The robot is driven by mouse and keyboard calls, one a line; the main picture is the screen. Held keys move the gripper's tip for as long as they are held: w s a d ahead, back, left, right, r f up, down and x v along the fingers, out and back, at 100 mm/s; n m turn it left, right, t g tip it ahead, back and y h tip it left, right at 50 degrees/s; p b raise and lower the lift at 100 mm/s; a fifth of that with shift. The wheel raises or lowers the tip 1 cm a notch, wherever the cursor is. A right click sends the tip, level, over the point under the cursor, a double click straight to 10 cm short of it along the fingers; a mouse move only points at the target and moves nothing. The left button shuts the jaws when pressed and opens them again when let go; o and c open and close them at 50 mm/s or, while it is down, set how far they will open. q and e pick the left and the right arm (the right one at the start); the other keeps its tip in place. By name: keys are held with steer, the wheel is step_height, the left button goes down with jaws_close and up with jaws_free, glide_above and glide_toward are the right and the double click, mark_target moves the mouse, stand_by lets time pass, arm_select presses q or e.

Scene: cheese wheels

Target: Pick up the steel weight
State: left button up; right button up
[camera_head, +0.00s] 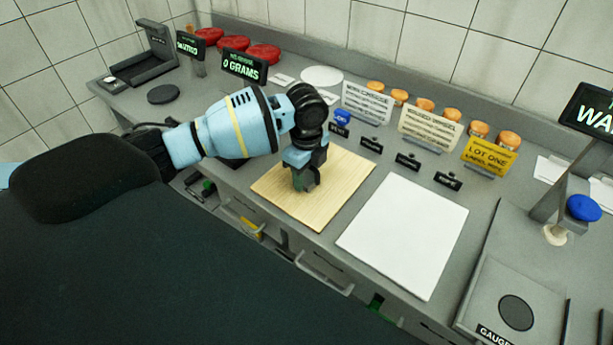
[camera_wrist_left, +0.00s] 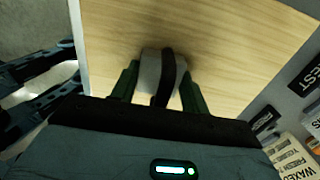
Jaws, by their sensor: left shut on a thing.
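My left gripper (camera_head: 305,182) points down over the wooden board (camera_head: 345,185) in the head view. In the left wrist view its green fingers (camera_wrist_left: 158,92) are shut on a grey block with a black band or handle across it, which I take to be the steel weight (camera_wrist_left: 149,70). The weight is between the fingers, over the bare wood. In the head view the fingers hide the weight. I cannot tell whether it touches the board or is just above it. My right gripper is not in view.
A white sheet or board (camera_head: 405,235) lies to the right, clear. Small black labels, sign cards (camera_head: 430,127) and orange-lidded jars (camera_head: 425,104) line the back. A blue-knobbed gauge (camera_head: 515,300) stands far right. A scale display (camera_head: 245,66) reads "0 GRAMS" behind the arm.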

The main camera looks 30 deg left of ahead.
arm_select(q)
steer(key=shift+r, duration=0.1)
steer(key=shift+r, duration=0.55)
step_height(320, 180, up, 3)
steer(key=shift+f, duration=0.2)
steer(key=s+r, duration=0.1)
steer(key=s, duration=1.5)
steer(key=shift+d+p, duration=0.2)
steer(key=shift+p, duration=0.25)
steer(key=shift+r, duration=0.15)
